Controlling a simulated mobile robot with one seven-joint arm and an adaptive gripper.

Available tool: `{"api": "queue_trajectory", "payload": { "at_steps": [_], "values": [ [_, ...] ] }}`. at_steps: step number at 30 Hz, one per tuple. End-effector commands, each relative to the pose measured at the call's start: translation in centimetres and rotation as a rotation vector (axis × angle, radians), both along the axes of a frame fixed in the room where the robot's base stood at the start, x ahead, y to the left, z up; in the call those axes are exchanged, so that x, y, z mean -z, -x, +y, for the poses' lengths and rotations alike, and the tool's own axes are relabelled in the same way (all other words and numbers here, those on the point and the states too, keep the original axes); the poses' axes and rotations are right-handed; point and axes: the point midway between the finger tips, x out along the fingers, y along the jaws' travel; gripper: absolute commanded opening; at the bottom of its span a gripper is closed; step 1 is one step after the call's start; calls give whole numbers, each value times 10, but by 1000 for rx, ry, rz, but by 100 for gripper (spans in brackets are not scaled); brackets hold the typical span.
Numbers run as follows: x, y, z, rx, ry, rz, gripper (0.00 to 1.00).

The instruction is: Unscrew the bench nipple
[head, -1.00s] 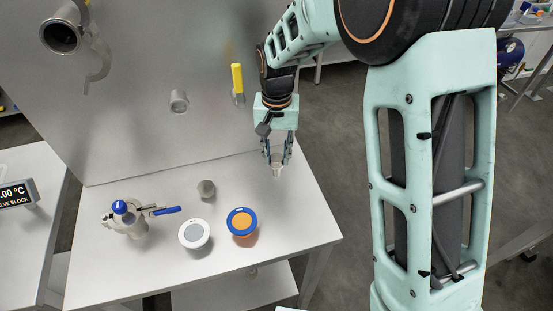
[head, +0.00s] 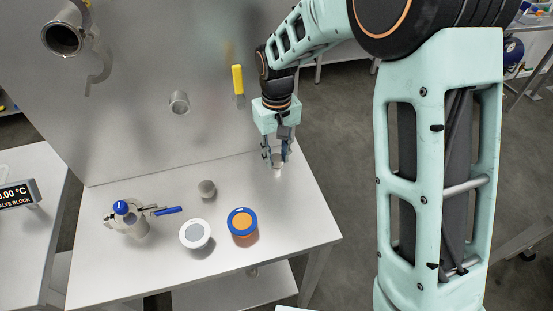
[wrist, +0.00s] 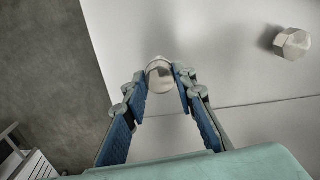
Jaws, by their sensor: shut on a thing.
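The bench nipple (head: 278,168) is a short pale metal fitting at the back right of the metal bench. It stands below my gripper (head: 276,157), which points down with its fingers shut around the upper part. In the wrist view the nipple (wrist: 160,76) shows as a round metal piece between the blue-padded fingertips (wrist: 161,92). The fingers partly hide it, and I cannot tell whether its lower end touches the bench.
A hexagonal metal fitting (head: 207,188) stands left of my gripper. A white-rimmed disc (head: 195,234), an orange disc with blue rim (head: 242,222) and a blue-handled valve (head: 130,218) are nearer the front. The upright panel (head: 140,130) carries a pipe stub (head: 180,102) and yellow handle (head: 238,79).

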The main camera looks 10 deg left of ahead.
Motion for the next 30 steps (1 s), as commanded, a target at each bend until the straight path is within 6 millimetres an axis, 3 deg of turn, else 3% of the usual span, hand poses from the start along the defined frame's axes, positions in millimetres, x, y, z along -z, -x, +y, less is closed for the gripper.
{"api": "queue_trajectory", "payload": {
  "at_steps": [7,18,30],
  "values": [
    [-1,0,0,-47,-1,1,0],
    [-1,0,0,-431,0,1,0],
    [-1,0,0,-483,0,1,0]
  ]
}}
